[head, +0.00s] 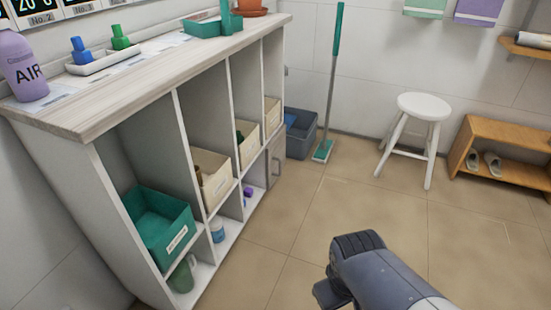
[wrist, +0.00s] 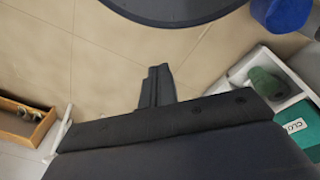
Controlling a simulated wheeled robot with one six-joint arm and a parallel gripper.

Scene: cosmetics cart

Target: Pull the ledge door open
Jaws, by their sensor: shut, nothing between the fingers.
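The ledge door (head: 276,160) is a small pale grey-brown panel with a dark handle. It is low at the far right end of the white shelf unit (head: 175,95) in the head view and looks closed. My gripper (head: 330,292) is at the bottom of the head view, over open floor, well apart from the door. Its fingers (wrist: 156,88) also show in the wrist view, shut together and empty. The door does not show clearly in the wrist view.
The shelf unit holds a green bin (head: 160,228) and several cream bins. A grey tub (head: 300,137) and a mop (head: 330,100) stand beyond the door. A white stool (head: 424,105) and a wooden shoe rack (head: 505,128) are at right. The tiled floor between is clear.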

